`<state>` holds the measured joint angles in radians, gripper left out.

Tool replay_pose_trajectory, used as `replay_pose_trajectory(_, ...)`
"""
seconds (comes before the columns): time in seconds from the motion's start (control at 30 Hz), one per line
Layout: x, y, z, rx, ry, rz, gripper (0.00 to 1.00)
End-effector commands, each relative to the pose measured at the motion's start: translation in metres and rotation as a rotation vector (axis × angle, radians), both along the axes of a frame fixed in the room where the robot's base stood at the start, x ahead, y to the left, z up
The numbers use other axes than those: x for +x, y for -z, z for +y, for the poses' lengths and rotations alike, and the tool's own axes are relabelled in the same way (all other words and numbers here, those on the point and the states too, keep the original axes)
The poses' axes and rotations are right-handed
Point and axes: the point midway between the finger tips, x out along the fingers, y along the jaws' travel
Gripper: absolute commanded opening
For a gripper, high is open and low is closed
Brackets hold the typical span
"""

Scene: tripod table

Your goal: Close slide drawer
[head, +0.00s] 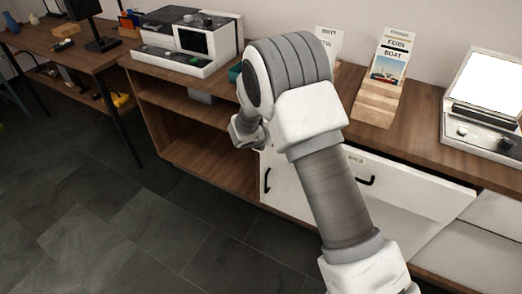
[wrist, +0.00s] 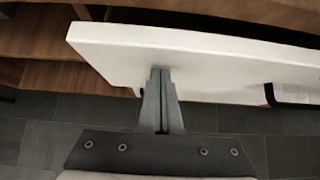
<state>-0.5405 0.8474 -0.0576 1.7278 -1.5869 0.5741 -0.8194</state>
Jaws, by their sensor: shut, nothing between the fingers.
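The white slide drawer (head: 425,200) is under the wooden counter and seems to stand out from it, tilted in the picture. Its black handle (head: 360,180) shows beside my arm. In the wrist view the drawer's white front (wrist: 200,62) crosses the picture, with a dark gap behind its top edge and the handle (wrist: 272,95) at the right. My gripper (wrist: 160,72) is shut and empty, fingertips over the drawer's left part, left of the handle. I cannot tell whether they touch it. In the head view my arm hides the fingers.
Open wooden shelves (head: 200,135) stand left of the drawer. On the counter are a white machine (head: 190,45), leaflet holders (head: 380,85) and a lightbox-like device (head: 485,100). A second table (head: 75,60) stands at far left. The grey tiled floor (head: 130,220) in front is clear.

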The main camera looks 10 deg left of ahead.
Motion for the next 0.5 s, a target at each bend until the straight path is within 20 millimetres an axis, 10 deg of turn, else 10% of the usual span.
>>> replay_pose_trajectory(0.5, 0.047, 0.000, -0.019, 0.000, -0.001, -0.001, 0.00)
